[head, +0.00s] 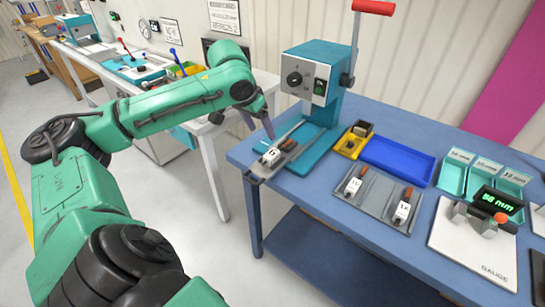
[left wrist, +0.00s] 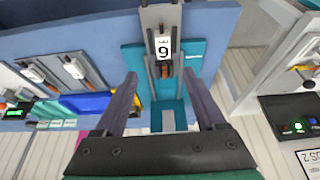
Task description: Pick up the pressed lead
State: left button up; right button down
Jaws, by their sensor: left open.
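A lead with a white number tag (head: 271,156) and an orange-brown end lies in a grey holder at the front left corner of the blue table, at the foot of the teal press (head: 312,85). It also shows in the left wrist view (left wrist: 163,47), its tag reading like a 6 or 9. My left gripper (head: 258,126) is open and empty, above and just behind this lead. In the left wrist view its two fingers (left wrist: 159,78) stand apart, with the lead beyond them, between their lines. My right gripper is not in view.
A grey tray (head: 376,205) holds two more tagged leads (head: 354,184) (head: 402,209). Behind it are a blue tray (head: 398,159) and a yellow box (head: 354,140). Teal bins (head: 455,174) and a white gauge plate (head: 470,245) stand at right. The press's red-handled lever (head: 372,8) rises high.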

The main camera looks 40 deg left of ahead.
aim_at(272, 153)
pick_arm(q)
jog(key=p+x, duration=0.1)
jog(key=x, duration=0.3)
jog(key=p+x, duration=0.1)
jog(key=x, duration=0.3)
jog(key=a+p+x, duration=0.1)
jog(key=x, duration=0.4)
jog(key=shift+w+f, duration=0.15)
grip_shut()
